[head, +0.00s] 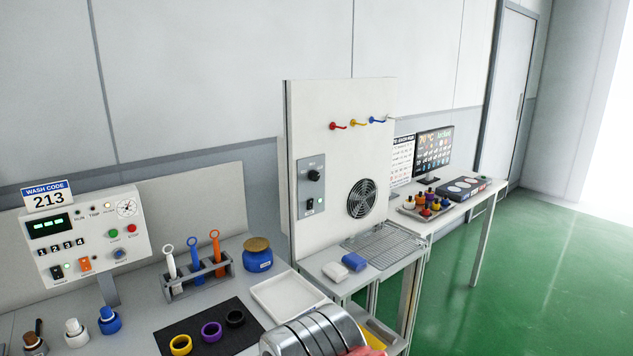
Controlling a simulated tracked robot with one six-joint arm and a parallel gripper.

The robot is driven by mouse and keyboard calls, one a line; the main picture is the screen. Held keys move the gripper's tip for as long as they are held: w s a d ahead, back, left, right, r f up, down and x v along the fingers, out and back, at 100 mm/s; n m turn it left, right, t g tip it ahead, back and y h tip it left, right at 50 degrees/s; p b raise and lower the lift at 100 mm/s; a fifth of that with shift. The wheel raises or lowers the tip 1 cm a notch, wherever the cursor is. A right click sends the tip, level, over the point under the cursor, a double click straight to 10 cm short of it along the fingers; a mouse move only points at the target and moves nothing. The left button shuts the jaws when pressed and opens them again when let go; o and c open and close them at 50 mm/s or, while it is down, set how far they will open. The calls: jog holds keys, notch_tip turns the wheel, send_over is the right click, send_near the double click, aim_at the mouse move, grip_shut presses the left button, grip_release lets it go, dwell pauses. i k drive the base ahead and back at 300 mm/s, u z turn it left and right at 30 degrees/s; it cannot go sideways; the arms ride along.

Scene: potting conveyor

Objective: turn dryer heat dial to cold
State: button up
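The dryer (303,120) is a tall white panel in the middle of the head view. A grey control plate (302,190) is on its left part. The plate carries a round black heat dial (314,175) at the top and a small switch (309,204) with a green light below. The dial's pointer and markings are too small to read. A dark round fan grille (361,198) is to the right of the plate. My gripper is not in view, and nothing touches the dial.
Red, yellow and blue hooks (354,123) stick out above. A silver ribbed cylinder (315,332) fills the bottom middle. A wash control box (85,235) stands left. Green floor (545,270) is clear at right.

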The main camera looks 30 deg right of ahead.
aim_at(314, 176)
jog(key=z, duration=0.05)
jog(key=i, duration=1)
jog(key=u, duration=0.05)
